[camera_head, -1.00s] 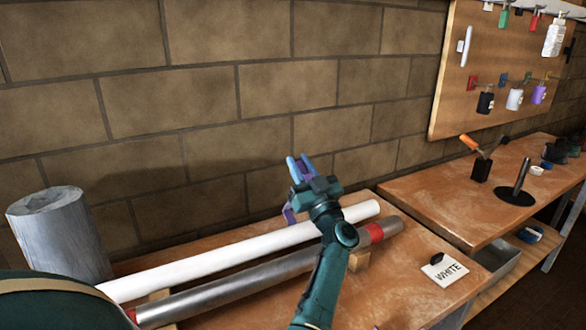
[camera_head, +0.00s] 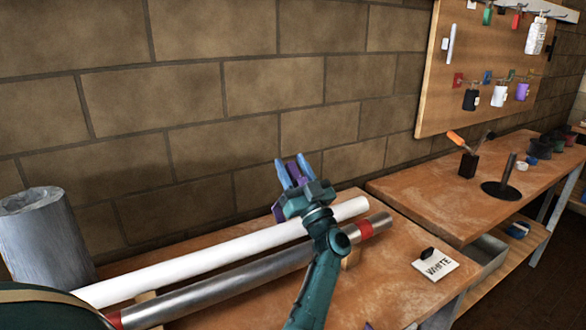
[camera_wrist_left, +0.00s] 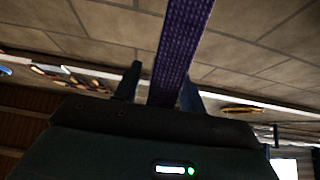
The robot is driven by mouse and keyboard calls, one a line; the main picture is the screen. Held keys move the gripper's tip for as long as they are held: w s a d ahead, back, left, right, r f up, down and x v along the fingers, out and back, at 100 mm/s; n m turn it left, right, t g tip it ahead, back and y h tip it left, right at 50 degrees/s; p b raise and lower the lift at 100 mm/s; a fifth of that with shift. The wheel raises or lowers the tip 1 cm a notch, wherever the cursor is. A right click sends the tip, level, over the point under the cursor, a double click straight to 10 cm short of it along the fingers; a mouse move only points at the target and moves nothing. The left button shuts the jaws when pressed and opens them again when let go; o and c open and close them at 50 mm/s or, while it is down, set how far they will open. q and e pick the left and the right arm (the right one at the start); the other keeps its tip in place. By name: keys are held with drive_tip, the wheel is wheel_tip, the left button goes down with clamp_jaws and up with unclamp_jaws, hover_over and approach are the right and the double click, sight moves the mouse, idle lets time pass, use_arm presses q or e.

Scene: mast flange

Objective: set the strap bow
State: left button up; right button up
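My left gripper (camera_head: 291,169) is raised above the far end of the white pole, in front of the block wall. A purple strap (camera_head: 278,212) shows between its blue fingers and beside its left side. In the left wrist view the woven strap (camera_wrist_left: 180,50) runs up from between the two fingers, and the gripper looks shut on it. The white pole (camera_head: 200,258) and a grey metal pole (camera_head: 235,276) with red bands lie side by side on the bench (camera_head: 400,220). No bow shape shows. My right gripper is out of view.
A grey cylinder (camera_head: 45,245) stands at the left. A second bench (camera_head: 430,192) holds a dark cup (camera_head: 468,165) and a black post (camera_head: 507,170). A pegboard (camera_head: 440,100) with bottles hangs behind.

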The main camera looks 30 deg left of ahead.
use_arm(q)
wheel_tip(320, 180, up, 10)
drive_tip(key=shift+r, duration=0.1)
idle(0.6)
